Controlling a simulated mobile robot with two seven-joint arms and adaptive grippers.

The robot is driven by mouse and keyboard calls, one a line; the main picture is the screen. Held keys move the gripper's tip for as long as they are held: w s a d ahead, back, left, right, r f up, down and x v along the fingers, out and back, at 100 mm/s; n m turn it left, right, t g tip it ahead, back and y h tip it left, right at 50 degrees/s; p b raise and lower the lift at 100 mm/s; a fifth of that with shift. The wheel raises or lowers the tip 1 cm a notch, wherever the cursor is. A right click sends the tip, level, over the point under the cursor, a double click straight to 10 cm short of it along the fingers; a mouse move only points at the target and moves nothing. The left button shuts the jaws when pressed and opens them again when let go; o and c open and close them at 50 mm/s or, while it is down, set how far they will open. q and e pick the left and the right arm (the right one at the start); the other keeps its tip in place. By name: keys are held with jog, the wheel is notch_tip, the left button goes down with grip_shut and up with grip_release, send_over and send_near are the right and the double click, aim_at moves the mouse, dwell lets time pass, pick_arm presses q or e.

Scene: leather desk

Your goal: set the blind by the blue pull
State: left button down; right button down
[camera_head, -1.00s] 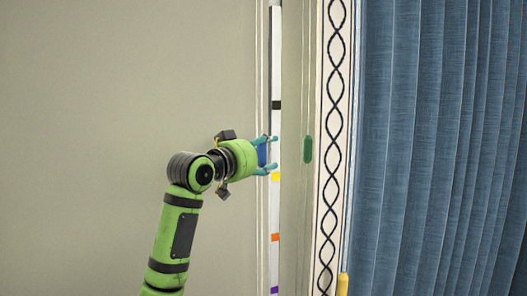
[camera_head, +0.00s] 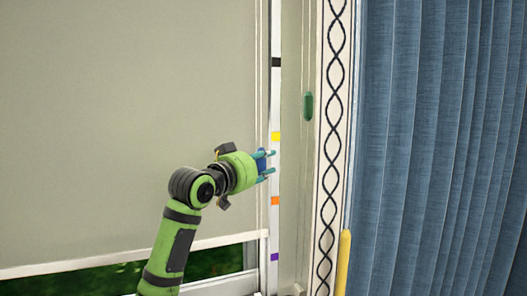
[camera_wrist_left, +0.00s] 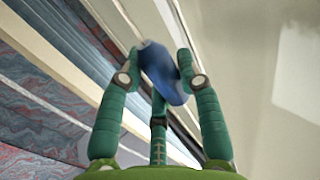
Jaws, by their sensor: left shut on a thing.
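The blue pull (camera_head: 262,160) is between the fingers of my left gripper (camera_head: 272,163), which is shut on it. In the left wrist view the blue pull (camera_wrist_left: 160,72) sits between the green fingers. The gripper is beside a white strip (camera_head: 276,100) with coloured marks, level with a spot between the yellow mark (camera_head: 276,136) and the orange mark (camera_head: 275,200). The beige blind (camera_head: 120,120) hangs to the left, its bottom bar (camera_head: 80,262) low in the view. My right gripper is not in view.
A green pull (camera_head: 308,107) hangs right of the strip. A black mark (camera_head: 276,62) is higher on the strip, a purple mark (camera_head: 274,257) lower. A patterned band (camera_head: 333,120), a yellow object (camera_head: 344,262) and a blue curtain (camera_head: 430,150) are at the right. Dark greenery shows below the blind.

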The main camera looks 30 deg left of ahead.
pick_arm(q)
notch_tip(320, 180, down, 24)
jog(key=b, duration=1.1)
jog(key=shift+r, duration=0.2)
jog(key=c, duration=0.8)
grip_release()
jog(key=shift+r, duration=0.1)
jog(key=s, duration=0.4)
jog(key=s+a, duration=0.1)
jog(key=s, duration=0.7)
jog(key=shift+a, duration=0.3)
